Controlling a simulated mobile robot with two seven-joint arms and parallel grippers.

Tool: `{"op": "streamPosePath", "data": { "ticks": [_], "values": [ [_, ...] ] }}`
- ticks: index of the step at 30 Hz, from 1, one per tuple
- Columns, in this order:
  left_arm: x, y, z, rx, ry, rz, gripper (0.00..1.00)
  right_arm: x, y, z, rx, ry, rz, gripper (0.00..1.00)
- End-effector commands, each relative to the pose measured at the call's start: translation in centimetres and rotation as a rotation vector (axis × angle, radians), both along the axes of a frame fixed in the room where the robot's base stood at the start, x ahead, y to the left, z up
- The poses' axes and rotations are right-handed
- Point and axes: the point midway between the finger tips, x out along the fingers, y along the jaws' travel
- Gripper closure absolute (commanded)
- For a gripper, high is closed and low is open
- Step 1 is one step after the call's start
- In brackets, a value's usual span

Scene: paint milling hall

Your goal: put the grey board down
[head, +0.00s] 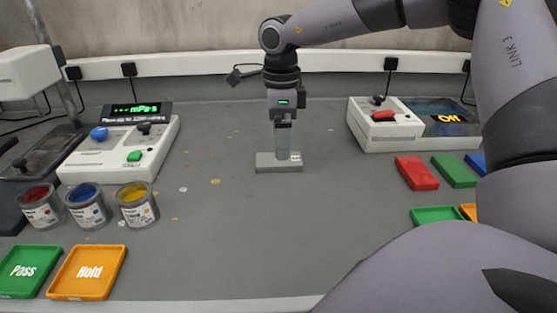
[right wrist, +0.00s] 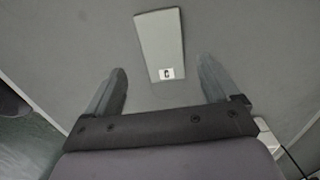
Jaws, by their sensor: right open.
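The grey board (head: 265,163) lies on the grey table near the middle of the head view, with a small white label at its right end. In the right wrist view the board (right wrist: 158,42) lies between and beyond my fingertips, with its label toward me. My right gripper (head: 283,150) points straight down at the board. In the right wrist view its two fingers (right wrist: 163,75) are apart, with a gap on each side of the board. Whether the fingertips are level with the board or above it is hard to tell. My left gripper is not in view.
Three paint cans (head: 88,206) and a white control box (head: 120,150) stand at left, above a green Pass tray (head: 30,272) and an orange Hold tray (head: 87,273). At right are another white device (head: 385,125) and a red block (head: 416,173). The table's middle front is clear.

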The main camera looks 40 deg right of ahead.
Motion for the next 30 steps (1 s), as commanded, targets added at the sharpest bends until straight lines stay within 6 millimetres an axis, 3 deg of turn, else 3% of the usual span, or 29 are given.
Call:
{"op": "streamPosePath", "data": {
  "ticks": [9,19,24,27,30],
  "values": [
    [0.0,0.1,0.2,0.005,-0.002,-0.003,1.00,0.5,0.1,-4.2,0.001,0.002,0.000,0.12],
    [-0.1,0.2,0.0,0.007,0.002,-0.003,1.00,0.6,0.1,-4.9,0.001,-0.002,0.000,0.12],
    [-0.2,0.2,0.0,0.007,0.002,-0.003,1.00,0.6,0.1,-4.8,0.001,-0.002,0.000,0.67],
    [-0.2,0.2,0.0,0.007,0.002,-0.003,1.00,0.6,0.1,-4.8,0.001,-0.002,0.000,0.78],
    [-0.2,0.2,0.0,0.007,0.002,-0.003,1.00,0.6,0.1,-4.8,0.001,-0.002,0.000,0.78]
  ]
}}
